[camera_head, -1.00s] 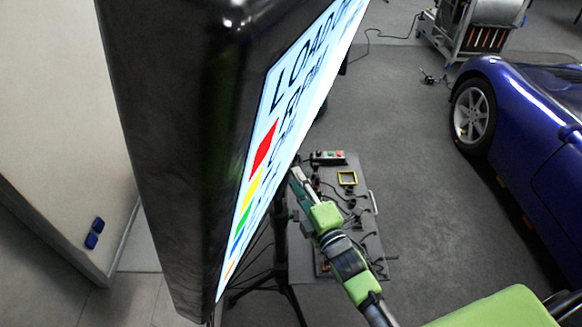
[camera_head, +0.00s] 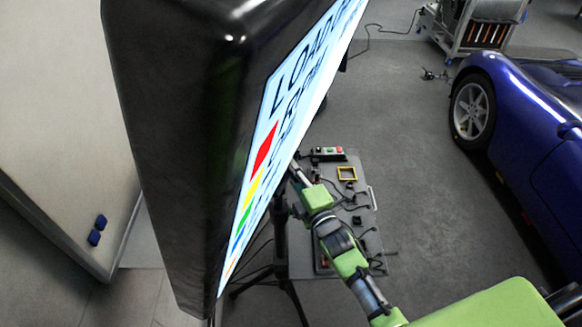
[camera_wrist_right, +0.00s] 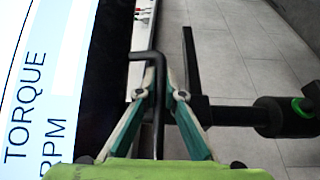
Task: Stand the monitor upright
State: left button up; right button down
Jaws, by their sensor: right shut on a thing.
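The monitor (camera_head: 165,130) is a large dark-cased screen that fills the left half of the head view, seen steeply from its side. Its edges slant in the picture; how far it truly leans I cannot tell. Its lit face shows "LOAD" and coloured bars. In the right wrist view its screen (camera_wrist_right: 35,100) reads "TORQUE" and "RPM", beside a black bezel. My right gripper (camera_wrist_right: 157,92) is shut on a thin black bent handle (camera_wrist_right: 155,62) beside the bezel. In the head view my right gripper (camera_head: 296,172) is partly hidden behind the monitor's edge. My left gripper is out of view.
A black tripod stand (camera_head: 281,245) is under the monitor. A low grey board (camera_head: 375,235) with a control box (camera_head: 327,153) and cables lies beyond my right arm. A blue car (camera_head: 535,125) stands at right. A black bar with a knob (camera_wrist_right: 285,117) is close to my right gripper.

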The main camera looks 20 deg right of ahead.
jog(key=s+d+p, duration=0.1)
jog(key=s+d, duration=0.4)
jog(key=d, duration=0.1)
jog(key=shift+s+d+f, duration=0.15)
jog(key=shift+d, duration=0.2)
jog(key=c, duration=2.1)
grip_release()
jog(key=shift+c, duration=0.2)
jog(key=s+d, duration=0.1)
jog(key=s, duration=1)
jog(key=shift+s+d+f, duration=0.2)
jog(key=shift+s+f, duration=0.05)
jog(key=shift+s, duration=0.15)
